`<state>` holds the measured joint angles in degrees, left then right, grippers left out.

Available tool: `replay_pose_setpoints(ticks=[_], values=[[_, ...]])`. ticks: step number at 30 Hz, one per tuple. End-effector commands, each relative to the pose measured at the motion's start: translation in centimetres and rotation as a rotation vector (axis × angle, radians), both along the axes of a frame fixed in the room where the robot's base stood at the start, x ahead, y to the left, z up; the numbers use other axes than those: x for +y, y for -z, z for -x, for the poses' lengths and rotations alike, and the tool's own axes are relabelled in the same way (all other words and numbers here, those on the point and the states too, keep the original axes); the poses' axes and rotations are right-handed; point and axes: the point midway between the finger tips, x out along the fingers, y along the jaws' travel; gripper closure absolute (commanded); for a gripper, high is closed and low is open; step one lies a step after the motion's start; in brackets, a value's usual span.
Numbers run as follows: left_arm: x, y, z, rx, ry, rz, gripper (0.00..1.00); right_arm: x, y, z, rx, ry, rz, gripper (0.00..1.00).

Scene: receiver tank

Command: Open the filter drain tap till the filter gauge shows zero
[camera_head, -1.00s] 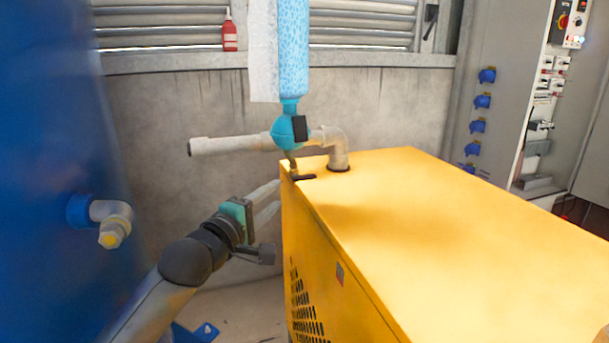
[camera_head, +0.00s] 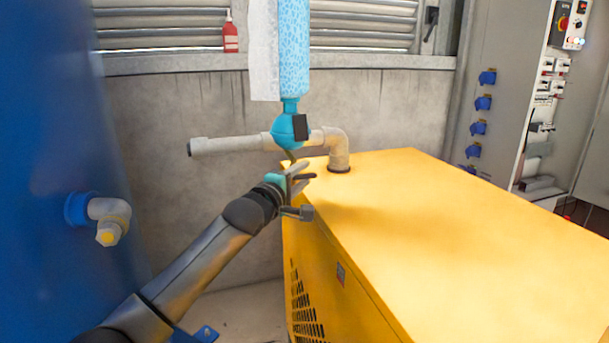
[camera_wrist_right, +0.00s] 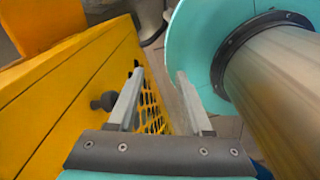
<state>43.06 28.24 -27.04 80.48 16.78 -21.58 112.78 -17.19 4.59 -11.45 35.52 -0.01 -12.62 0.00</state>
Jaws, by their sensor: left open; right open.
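The filter is a teal body (camera_head: 288,132) on a grey pipe, with a light-blue patterned column (camera_head: 294,50) above it. A small black box (camera_head: 300,127) sits on the teal body; I see no dial face or reading on it. The drain tap below the filter is mostly hidden behind my left gripper (camera_head: 307,170). That gripper is open, with its fingers at the tap's place; I cannot tell whether they touch it. My right gripper (camera_wrist_right: 160,74) is open and empty in the right wrist view, beside a yellow cabinet's side (camera_wrist_right: 95,75).
The yellow cabinet (camera_head: 450,230) fills the right of the head view. A blue tank (camera_head: 50,180) with a grey elbow (camera_head: 112,215) stands at left. In the wrist view, a teal flange and thick metallic cylinder (camera_wrist_right: 280,80) are close at right.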

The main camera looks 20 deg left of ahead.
Motion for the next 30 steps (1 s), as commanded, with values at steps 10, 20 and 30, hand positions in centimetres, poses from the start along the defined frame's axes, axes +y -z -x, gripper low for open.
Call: replay_pose_setpoints(ticks=[10,20,30], values=[[-0.3,0.0,-1.5,-0.001,0.000,0.000,0.57,0.0,0.2,0.0,0.000,0.000,0.000,0.50],[-0.3,0.0,-1.5,-0.001,0.000,0.000,0.65,0.0,0.2,0.0,0.000,0.000,0.000,0.50],[-0.3,0.0,-1.5,0.000,0.000,0.000,1.00,0.0,0.2,0.0,0.000,0.000,0.000,0.50]])
